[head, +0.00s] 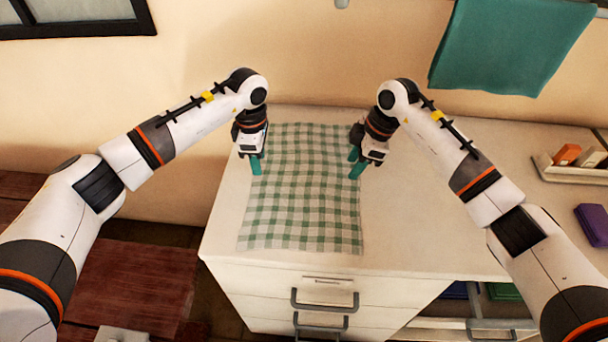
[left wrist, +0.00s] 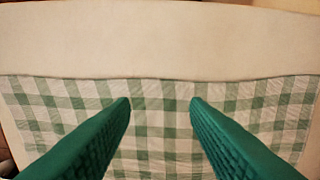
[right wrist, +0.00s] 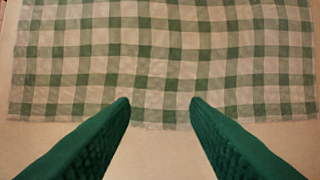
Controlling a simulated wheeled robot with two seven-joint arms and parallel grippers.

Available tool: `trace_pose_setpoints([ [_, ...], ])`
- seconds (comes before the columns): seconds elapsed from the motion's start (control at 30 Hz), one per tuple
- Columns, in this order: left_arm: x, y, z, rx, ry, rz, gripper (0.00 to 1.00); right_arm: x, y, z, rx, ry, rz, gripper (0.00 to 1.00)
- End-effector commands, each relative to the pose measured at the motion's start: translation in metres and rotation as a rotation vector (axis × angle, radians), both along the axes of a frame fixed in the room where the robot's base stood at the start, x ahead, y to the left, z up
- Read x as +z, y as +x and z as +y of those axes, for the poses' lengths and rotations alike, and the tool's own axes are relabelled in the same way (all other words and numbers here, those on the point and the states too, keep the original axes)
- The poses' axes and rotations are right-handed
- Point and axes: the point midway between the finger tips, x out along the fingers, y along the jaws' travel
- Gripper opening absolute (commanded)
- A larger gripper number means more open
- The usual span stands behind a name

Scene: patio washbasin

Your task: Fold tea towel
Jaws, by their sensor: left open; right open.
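The tea towel (head: 305,205) is a green-and-white checked cloth lying flat and spread out on the white counter top. My left gripper (head: 256,167) is open above the towel's left edge, toward its far half. In the left wrist view its two green fingers (left wrist: 160,101) are apart over the checks, just inside a slightly wavy edge. My right gripper (head: 355,166) is open at the towel's right edge. In the right wrist view its fingers (right wrist: 160,101) are apart, with the tips over the edge strip of the towel (right wrist: 160,60). Neither gripper holds cloth.
The white counter (head: 420,225) is bare to the right of the towel. A tray (head: 570,172) with an orange item and a purple box (head: 592,225) are at the far right. A teal cloth (head: 510,45) hangs on the wall. Drawers with grey handles (head: 325,300) are below the front edge.

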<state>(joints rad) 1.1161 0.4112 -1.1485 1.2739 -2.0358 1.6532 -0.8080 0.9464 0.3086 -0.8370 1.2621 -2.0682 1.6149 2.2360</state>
Motion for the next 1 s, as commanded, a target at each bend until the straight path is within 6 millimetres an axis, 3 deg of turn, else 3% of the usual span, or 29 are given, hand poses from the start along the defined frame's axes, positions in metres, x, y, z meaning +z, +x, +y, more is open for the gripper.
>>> trace_pose_setpoints([
  [0.23, -0.029, 0.000, -0.001, 0.000, -0.001, 0.001, 0.42, -0.029, 0.000, 0.000, 0.000, 0.001, 0.000, 0.42],
  [0.73, -0.038, 0.000, -0.001, 0.000, -0.002, 0.000, 0.42, -0.038, 0.000, 0.000, 0.002, 0.001, -0.001, 0.42],
  [1.0, -0.037, 0.000, -0.001, 0.000, -0.002, 0.000, 0.21, -0.037, 0.000, 0.000, 0.001, 0.001, 0.000, 0.21],
])
